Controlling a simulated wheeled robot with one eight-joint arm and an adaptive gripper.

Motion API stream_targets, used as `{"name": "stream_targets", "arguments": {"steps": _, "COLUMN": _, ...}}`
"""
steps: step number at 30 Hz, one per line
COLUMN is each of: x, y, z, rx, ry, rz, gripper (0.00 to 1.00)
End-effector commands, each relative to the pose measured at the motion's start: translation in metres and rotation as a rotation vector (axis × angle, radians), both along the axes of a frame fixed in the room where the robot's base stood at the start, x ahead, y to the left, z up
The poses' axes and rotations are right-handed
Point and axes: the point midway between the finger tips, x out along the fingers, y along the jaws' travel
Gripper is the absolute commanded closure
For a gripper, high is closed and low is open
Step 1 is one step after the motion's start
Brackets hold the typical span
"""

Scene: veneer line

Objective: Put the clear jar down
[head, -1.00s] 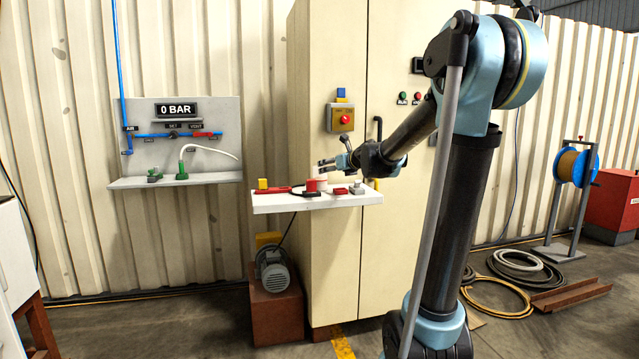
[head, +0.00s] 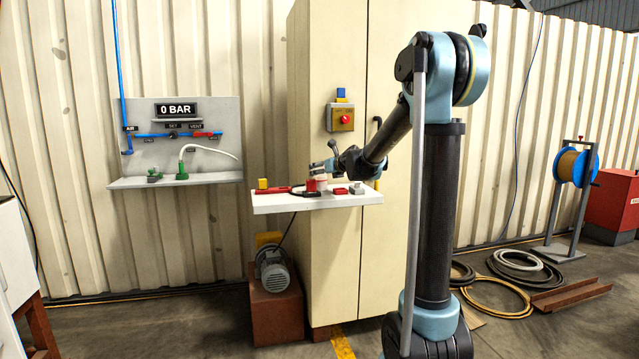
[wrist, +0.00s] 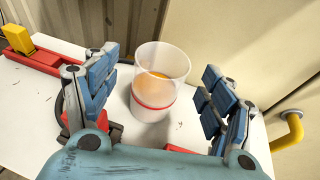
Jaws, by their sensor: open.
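The clear jar (wrist: 160,62) stands upright on the white shelf (wrist: 35,115), with a red band and something orange inside. My gripper (wrist: 160,98) is open around it in the wrist view. One finger is on each side of the jar, with a visible gap on both sides. In the head view my gripper (head: 318,170) is low over the shelf (head: 285,203), at the jar. The jar is small there and partly hidden by the fingers.
A yellow pipe (wrist: 289,130) runs past the shelf's right edge. The cabinet (head: 330,60) stands behind.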

Motion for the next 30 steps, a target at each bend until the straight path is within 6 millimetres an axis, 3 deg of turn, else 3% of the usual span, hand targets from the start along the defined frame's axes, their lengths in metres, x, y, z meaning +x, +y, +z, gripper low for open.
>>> {"name": "stream_targets", "arguments": {"steps": 9, "x": 0.029, "y": 0.014, "z": -0.009, "rx": 0.001, "ry": -0.001, "rz": 0.001, "gripper": 0.24}}
{"name": "stream_targets", "arguments": {"steps": 19, "x": 0.032, "y": 0.015, "z": -0.010, "rx": 0.000, "ry": -0.001, "rz": 0.000, "gripper": 0.24}}
{"name": "stream_targets", "arguments": {"steps": 26, "x": 0.032, "y": 0.015, "z": -0.010, "rx": 0.000, "ry": -0.001, "rz": 0.000, "gripper": 0.76}}
{"name": "stream_targets", "arguments": {"steps": 30, "x": 0.032, "y": 0.015, "z": -0.010, "rx": 0.000, "ry": -0.001, "rz": 0.000, "gripper": 0.83}}
